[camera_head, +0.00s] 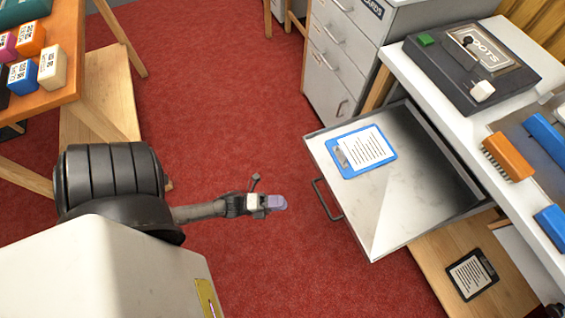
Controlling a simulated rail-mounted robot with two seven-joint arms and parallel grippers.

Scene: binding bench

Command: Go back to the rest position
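My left arm comes in from the left. Its gripper (268,202) hangs over the red floor, left of the open drawer and apart from it. A pale lavender piece shows at its tip; I cannot tell whether it is part of the fingers or something held. Whether the fingers are open or shut does not show. My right gripper is not in view.
A metal drawer (408,193) stands pulled out of the white bench, with a blue clipboard (363,151) in it. A dark clipboard (471,275) lies on the lower shelf. A wooden table (78,55) with small boxes stands at left. Red floor (225,90) between is clear.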

